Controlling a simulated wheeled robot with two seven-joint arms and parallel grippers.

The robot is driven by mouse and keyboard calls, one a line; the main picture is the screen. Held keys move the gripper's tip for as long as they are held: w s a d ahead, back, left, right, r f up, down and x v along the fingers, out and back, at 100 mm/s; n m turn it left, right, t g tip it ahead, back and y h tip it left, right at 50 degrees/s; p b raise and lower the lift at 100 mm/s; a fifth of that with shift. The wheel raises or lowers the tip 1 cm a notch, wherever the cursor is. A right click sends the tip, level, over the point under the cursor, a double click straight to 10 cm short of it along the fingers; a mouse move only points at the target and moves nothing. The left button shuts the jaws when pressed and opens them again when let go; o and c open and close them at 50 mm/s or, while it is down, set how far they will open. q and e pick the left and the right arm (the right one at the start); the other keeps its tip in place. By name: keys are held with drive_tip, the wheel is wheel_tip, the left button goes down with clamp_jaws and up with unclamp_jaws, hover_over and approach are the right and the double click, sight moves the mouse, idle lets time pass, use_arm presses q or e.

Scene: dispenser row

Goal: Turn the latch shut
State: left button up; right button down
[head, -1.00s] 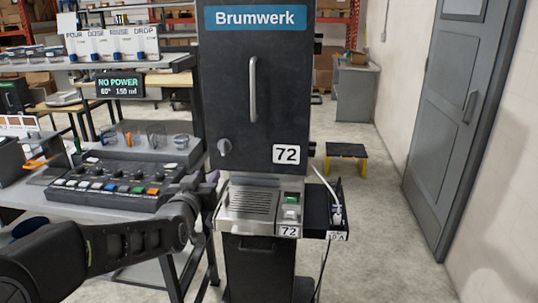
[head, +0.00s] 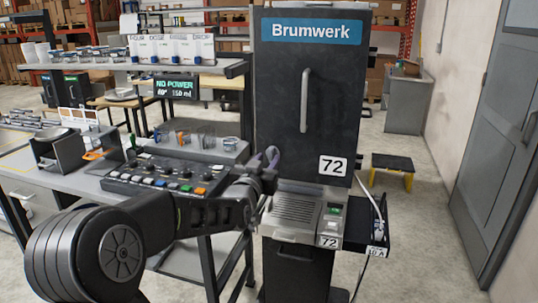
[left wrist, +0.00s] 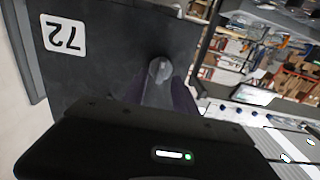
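The latch is a small round grey knob (left wrist: 160,70) low on the dark door (head: 335,120) of the Brumwerk dispenser. In the head view my left gripper (head: 270,158) is at the door's lower left corner and hides the knob. In the left wrist view, where the 72 label is upside down, the fingers (left wrist: 163,92) stand apart, with the knob showing between and just beyond their tips. I cannot tell whether they touch it. My right gripper is not in view.
A steel drip tray (head: 297,208) with a switch panel (head: 333,212) sits below the door. A small side shelf (head: 372,235) holds a plug and cable. A button panel (head: 165,175) lies on the bench to the left. A display (head: 175,88) reads NO POWER.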

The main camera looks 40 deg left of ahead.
use_arm(q)
drive_tip(key=shift+x, duration=1.1)
drive_tip(key=shift+s, duration=0.1)
drive_tip(key=shift+c, duration=0.3)
clamp_jaws()
